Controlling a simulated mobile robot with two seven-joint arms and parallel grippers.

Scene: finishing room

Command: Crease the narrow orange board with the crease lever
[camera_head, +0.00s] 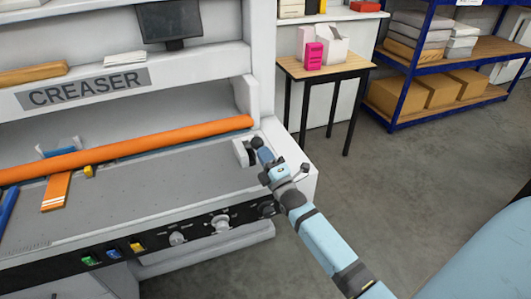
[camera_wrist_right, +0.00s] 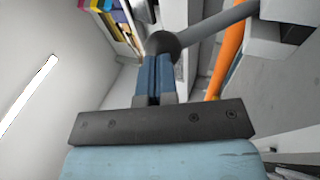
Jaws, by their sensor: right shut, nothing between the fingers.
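The narrow orange board (camera_head: 56,191) lies flat on the grey bed of the creaser, at the left of the head view. Its far end passes under the long orange bar (camera_head: 130,149). The crease lever is at the right end of the machine; its dark ball knob (camera_wrist_right: 163,43) and grey rod show in the right wrist view. The knob also shows small in the head view (camera_head: 257,142). My right gripper (camera_wrist_right: 155,65) is shut and empty, with its blue fingertips at the knob; I cannot tell whether they touch. My left gripper is out of view.
A yellow block (camera_head: 88,171) sits beside the board on the bed (camera_head: 165,190), and a blue piece (camera_head: 8,207) lies at the left edge. A small table (camera_head: 345,67) with a pink box stands behind right, near a blue shelf rack (camera_head: 405,85). The floor between is clear.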

